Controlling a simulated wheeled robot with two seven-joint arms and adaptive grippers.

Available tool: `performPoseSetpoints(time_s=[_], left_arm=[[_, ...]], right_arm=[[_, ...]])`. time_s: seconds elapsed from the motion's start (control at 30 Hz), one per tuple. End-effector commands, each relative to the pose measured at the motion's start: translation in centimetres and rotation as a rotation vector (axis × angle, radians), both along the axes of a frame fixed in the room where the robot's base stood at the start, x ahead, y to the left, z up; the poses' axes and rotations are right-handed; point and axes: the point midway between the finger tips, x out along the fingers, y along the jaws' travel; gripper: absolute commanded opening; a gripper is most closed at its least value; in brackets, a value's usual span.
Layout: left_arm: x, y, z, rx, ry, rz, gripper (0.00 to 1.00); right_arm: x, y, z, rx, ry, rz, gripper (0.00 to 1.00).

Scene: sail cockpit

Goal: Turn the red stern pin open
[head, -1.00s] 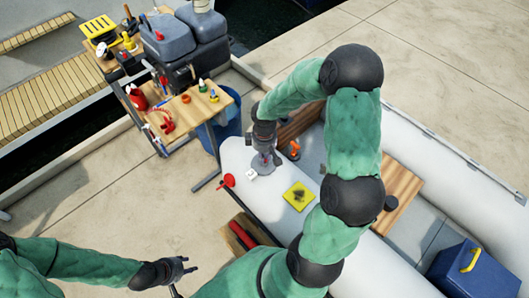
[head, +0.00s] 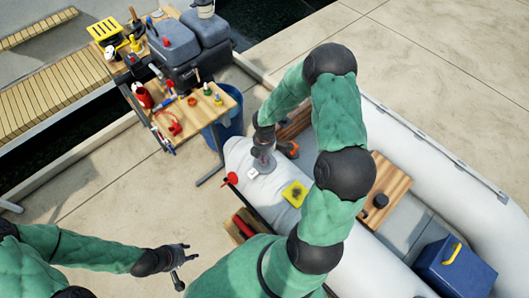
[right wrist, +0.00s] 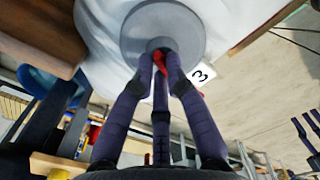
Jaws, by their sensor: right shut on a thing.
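The red stern pin (right wrist: 161,62) shows as a small red piece in the middle of a round grey disc (right wrist: 187,22) in the right wrist view. My right gripper (right wrist: 160,58) is shut on it, with its dark fingers drawn together and covering most of it. In the head view my right gripper (head: 264,160) points down onto the boat's pale tube, and the pin is hidden under it. A white tag (right wrist: 201,75) marked 3 lies beside the disc. My left gripper (head: 184,262) is open and empty over the paving, with its fingers spread.
A yellow pad (head: 295,194) lies on the tube (head: 237,150) right of my right gripper. A red-headed item (head: 230,179) is at its left. A wooden bench (head: 205,116) with small tools stands behind, beside a blue bucket (head: 233,128). A blue box (head: 455,268) sits at right.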

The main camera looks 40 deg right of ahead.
Motion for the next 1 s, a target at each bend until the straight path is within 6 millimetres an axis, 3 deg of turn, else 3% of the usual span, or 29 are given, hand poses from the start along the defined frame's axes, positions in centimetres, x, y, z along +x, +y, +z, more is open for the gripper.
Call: performPoseSetpoints(time_s=[0.4, 1.0], left_arm=[[0.0, 0.0, 2.7, 0.0, 0.0, 0.0, 0.4], [0.0, 0.0, 3.3, 0.0, 0.0, 0.0, 0.4]], right_arm=[[0.0, 0.1, 0.2, 0.0, 0.0, 0.276, 0.0], [0.1, 0.1, 0.0, -0.001, -0.001, 0.36, 0.0]])
